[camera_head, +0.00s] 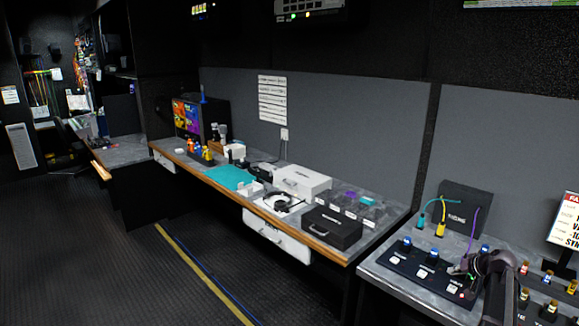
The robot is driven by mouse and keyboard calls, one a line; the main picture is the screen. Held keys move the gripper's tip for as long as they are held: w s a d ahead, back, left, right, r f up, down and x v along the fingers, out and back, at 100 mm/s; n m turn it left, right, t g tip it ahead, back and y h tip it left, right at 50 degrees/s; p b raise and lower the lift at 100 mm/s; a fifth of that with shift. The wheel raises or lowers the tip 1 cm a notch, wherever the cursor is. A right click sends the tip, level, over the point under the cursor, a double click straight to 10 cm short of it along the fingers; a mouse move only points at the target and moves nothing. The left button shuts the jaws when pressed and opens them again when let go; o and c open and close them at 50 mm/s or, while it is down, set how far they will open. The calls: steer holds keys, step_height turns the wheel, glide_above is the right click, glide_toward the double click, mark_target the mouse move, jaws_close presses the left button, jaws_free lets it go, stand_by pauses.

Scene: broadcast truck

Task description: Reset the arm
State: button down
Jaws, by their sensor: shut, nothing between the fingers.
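My arm (498,273) shows at the lower right, dark grey, over the right-hand bench. My gripper (461,269) is at its end, low and small in the picture, pointing left above a black panel (428,264) with blue-topped connectors. The gripper looks shut and empty. Its fingers are dark against the dark panel, so whether they touch it cannot be told.
A black box (463,213) with coloured cables stands behind the panel. A sign screen (566,222) and more connectors are at the right. The long left bench (228,200) holds a white case (302,181), a black case (332,228) and a teal mat (231,177). The floor (110,270) is clear.

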steer(key=s+a+f+n+g, duration=0.2)
steer(key=a+g, duration=0.1)
steer(key=a, duration=1)
steer(key=s+a+f+n+g, duration=0.1)
steer(key=s+a+f+g, duration=0.1)
steer(key=a, duration=1)
steer(key=s+a+f+n+g+h, duration=0.1)
steer(key=s+a+n+g+h, duration=0.1)
steer(key=s+a, duration=1)
steer(key=shift+s+a+f+n+g+h, duration=0.3)
steer(key=shift+a+g, duration=0.5)
steer(key=shift+a, duration=1.55)
steer(key=shift+r, duration=0.1)
